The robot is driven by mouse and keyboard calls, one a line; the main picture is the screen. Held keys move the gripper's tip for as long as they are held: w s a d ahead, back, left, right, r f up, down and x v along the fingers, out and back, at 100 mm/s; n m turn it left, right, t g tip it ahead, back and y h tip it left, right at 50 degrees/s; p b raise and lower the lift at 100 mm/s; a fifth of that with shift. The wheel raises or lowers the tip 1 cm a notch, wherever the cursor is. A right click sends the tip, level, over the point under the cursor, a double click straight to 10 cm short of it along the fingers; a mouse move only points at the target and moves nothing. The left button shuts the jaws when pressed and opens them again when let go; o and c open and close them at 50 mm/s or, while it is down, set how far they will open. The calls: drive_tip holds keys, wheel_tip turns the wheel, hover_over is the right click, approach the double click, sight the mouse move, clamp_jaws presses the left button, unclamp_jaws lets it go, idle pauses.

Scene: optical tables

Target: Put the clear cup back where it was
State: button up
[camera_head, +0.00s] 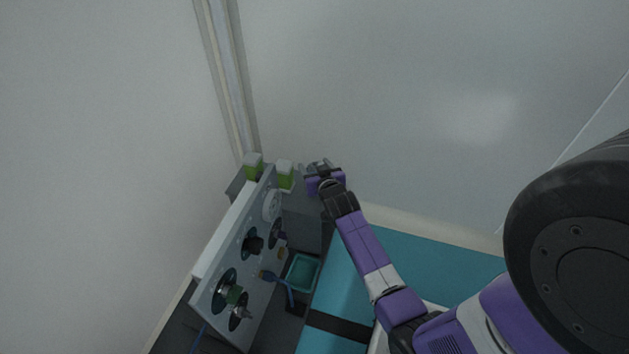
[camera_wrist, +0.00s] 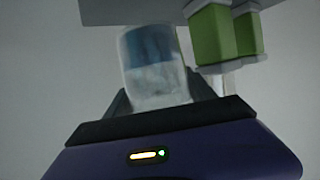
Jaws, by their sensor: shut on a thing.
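The clear cup (camera_wrist: 152,68) is between my gripper's two dark fingers in the wrist view, whitish and see-through with a blue-grey band in its upper part. My gripper (camera_wrist: 160,92) is shut on it. In the head view my gripper (camera_head: 319,166) is at the end of the purple arm, near the back wall and just right of the green and white blocks. The cup is hard to make out in the head view. I cannot tell whether its base touches a surface.
Two green and white blocks (camera_head: 254,167) (camera_head: 286,176) are at the upright panel's (camera_head: 245,240) far end; they show close right of the cup in the wrist view (camera_wrist: 212,35). The panel carries round fittings. A teal tray (camera_head: 302,272) lies below, beside a teal surface (camera_head: 440,258).

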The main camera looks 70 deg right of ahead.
drive_tip(key=shift+f+b, duration=1.05)
drive_tip(key=shift+f, duration=1.1)
drive_tip(key=shift+f, duration=0.2)
drive_tip(key=o, duration=1.5)
drive_tip(key=shift+r, duration=0.1)
